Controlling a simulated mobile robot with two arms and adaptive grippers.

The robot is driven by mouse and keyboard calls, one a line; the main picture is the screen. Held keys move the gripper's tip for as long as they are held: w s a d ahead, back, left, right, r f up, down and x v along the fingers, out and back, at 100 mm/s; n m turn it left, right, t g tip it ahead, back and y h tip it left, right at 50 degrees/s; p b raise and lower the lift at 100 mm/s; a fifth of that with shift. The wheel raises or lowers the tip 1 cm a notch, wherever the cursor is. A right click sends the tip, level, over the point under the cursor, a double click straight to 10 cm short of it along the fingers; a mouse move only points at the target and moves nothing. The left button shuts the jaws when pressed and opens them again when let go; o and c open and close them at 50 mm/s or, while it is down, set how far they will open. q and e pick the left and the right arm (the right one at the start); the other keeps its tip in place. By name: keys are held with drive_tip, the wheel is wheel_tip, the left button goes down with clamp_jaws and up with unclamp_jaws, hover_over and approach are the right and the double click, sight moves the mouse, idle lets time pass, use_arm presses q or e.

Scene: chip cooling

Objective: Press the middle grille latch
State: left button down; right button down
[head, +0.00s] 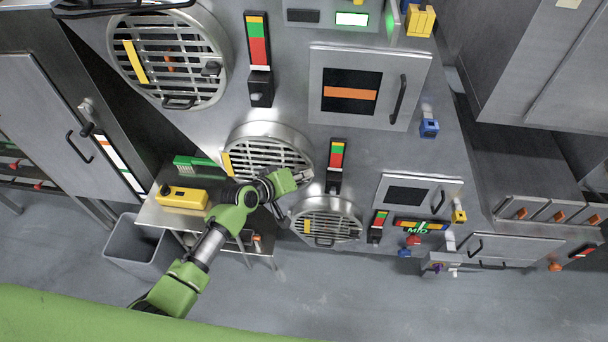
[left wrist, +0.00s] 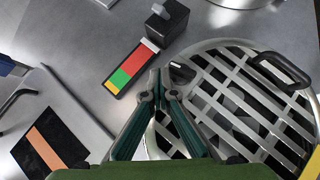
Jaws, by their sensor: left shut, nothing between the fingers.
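The middle grille (head: 262,140) is a round metal grille with a raised rim on the grey machine front. It fills the right of the left wrist view (left wrist: 225,98). Its latch is a small dark knob (left wrist: 182,71) near the rim; in the head view my gripper covers that area. My left gripper (head: 302,175) is shut and empty over the right side of this grille. In the left wrist view its fingertips (left wrist: 159,76) are just left of the latch. I cannot tell whether they touch it. My right gripper is not in view.
A larger grille (head: 205,42) is at upper left and a smaller one (head: 342,228) at lower right. A red-green indicator (head: 337,152) with a lever box is right of the middle grille. A side table (head: 150,213) with a yellow box (head: 182,197) stands left.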

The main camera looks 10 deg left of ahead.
use_arm(q)
drive_tip(key=shift+r, duration=0.1)
drive_tip(key=shift+r+p, duration=0.75)
drive_tip(key=shift+p, duration=0.05)
drive_tip(key=r+p, duration=0.2)
drive_tip(key=a+r+p, duration=0.1)
drive_tip(key=r+p, duration=0.1)
drive_tip(key=shift+r, duration=0.35)
drive_tip(key=s+a+r+b, duration=0.1)
drive_tip(key=s+r, duration=0.5)
drive_tip(key=s, duration=0.1)
drive_tip(key=shift+a, duration=0.35)
